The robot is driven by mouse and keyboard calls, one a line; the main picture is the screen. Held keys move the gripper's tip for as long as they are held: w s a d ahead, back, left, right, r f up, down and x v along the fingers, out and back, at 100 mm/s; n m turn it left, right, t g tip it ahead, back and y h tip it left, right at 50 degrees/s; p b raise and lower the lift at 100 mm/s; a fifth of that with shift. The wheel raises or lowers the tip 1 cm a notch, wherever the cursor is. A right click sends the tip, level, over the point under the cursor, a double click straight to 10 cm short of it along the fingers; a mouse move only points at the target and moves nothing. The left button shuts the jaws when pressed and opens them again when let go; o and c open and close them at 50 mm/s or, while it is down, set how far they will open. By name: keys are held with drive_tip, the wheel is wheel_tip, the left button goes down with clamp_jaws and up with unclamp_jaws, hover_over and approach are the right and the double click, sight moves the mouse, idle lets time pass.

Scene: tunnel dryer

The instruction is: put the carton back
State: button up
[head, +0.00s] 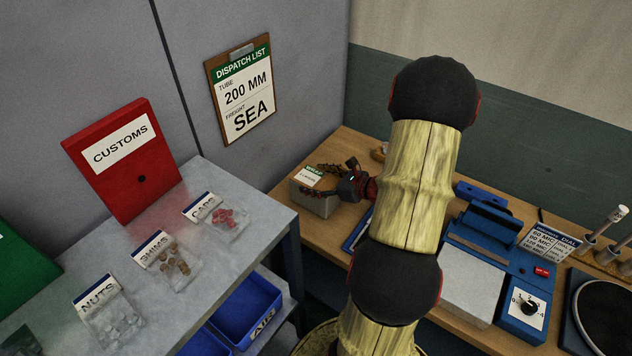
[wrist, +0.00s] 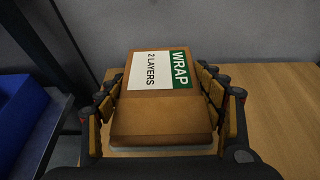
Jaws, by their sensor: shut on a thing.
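The carton (wrist: 160,112) is a brown box with a green and white label reading "WRAP 2 LAYERS". It lies between the two fingers of my gripper (wrist: 165,110), which press on its left and right sides. In the head view the carton (head: 316,204) shows at the far left end of the wooden bench, partly covered by my gripper (head: 325,183). I cannot tell whether its underside touches the bench or is slightly above it.
The wooden bench (head: 290,218) has free room right of the carton. A blue sealing machine (head: 500,262) stands farther right. A grey shelf (head: 225,262) with blue bins (head: 252,303) is close on the left. A grey wall with a dispatch list (head: 240,88) stands behind.

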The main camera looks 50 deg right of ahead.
drive_tip(key=shift+r, duration=0.1)
drive_tip(key=o, duration=2)
drive_tip(key=shift+o, duration=0.2)
drive_tip(key=shift+s+r, duration=0.1)
drive_tip(key=shift+s, duration=0.1)
drive_tip(key=a+p+v, duration=0.1)
drive_tip(key=p+v, duration=0.1)
drive_tip(key=v, duration=0.9)
drive_tip(key=shift+s+d+p, duration=0.3)
drive_tip(key=shift+s+d, duration=0.05)
drive_tip(key=shift+d, duration=0.15)
